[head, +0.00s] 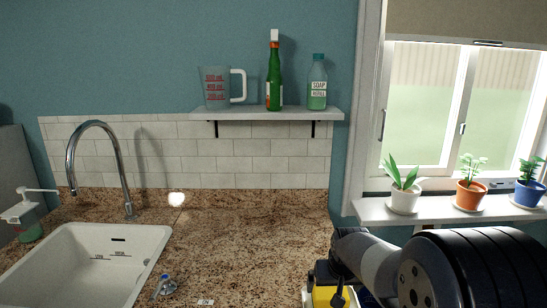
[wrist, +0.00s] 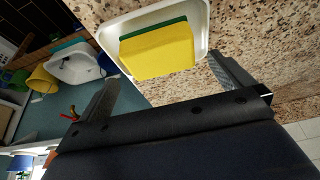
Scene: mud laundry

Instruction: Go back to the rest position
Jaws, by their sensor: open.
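My gripper (wrist: 163,68) is open, its two dark fingers spread apart in the wrist view. Just beyond the fingertips, a yellow and green sponge (wrist: 158,52) lies in a white dish (wrist: 203,20) on the speckled counter. The sponge appears between the fingers, but nothing shows them closed on it; the exact gap is hard to tell. In the head view my arm reaches in from the lower right, and the sponge (head: 322,297) shows partly at the bottom edge, with the arm's end over it.
The brown granite counter (head: 240,245) is mostly clear. A white sink (head: 150,245) with a chrome tap (head: 128,190) lies left, beside a soap dispenser (head: 30,225). A shelf (head: 265,114) holds a jug and bottles. Three potted plants stand on the windowsill (head: 440,210) at right.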

